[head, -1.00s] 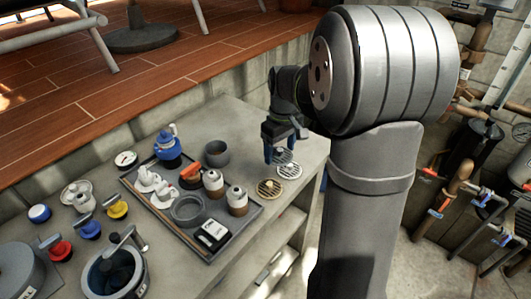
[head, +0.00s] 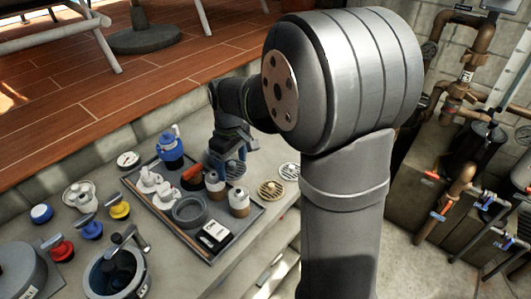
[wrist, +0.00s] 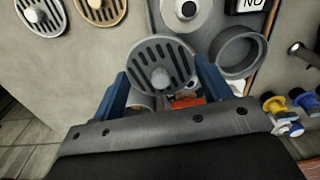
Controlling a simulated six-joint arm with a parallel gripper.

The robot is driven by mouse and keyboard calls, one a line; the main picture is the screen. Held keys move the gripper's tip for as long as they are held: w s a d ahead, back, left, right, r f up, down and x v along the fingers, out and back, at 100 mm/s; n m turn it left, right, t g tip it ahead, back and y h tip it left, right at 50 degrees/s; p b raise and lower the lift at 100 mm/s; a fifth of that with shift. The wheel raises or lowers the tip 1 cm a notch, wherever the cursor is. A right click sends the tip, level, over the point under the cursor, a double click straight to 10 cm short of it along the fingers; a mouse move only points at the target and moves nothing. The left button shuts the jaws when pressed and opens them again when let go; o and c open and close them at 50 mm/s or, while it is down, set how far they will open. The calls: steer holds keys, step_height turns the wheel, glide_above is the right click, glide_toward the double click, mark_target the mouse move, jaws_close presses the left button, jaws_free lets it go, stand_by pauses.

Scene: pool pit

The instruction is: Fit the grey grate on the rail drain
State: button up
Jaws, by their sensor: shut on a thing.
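The grey grate (wrist: 165,50), a round slotted disc with a central knob, is in my gripper (wrist: 160,78). In the head view the grate (head: 235,169) hangs below my gripper (head: 231,150), over the back right part of the tray. It appears clear of the surface, though its exact height is hard to judge. I cannot tell for sure which thing is the rail drain.
A dark tray (head: 257,221) holds bottles, a grey ring (head: 189,209) and a black sign block (head: 213,234). A tan grate (head: 270,190) and a white grate (head: 289,171) lie on the bench to its right. Coloured valves (head: 90,229) stand left.

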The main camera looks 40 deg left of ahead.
steer(key=shift+s+a+f+n, duration=0.5)
steer(key=shift+s+a+f, duration=0.25)
steer(key=shift+s, duration=1.55)
steer(key=shift+s+a+f+n, duration=0.5)
steer(key=shift+s+a+f, duration=0.25)
steer(key=shift+s, duration=1.55)
steer(key=shift+s+a+f+n, duration=0.55)
steer(key=shift+s+f, duration=0.25)
steer(key=shift+s, duration=1.5)
steer(key=shift+f, duration=0.3)
steer(key=shift+f, duration=0.5)
steer(key=shift+f, duration=0.15)
steer(key=o, duration=1)
steer(key=shift+s+d, duration=0.1)
steer(key=shift+c, duration=0.2)
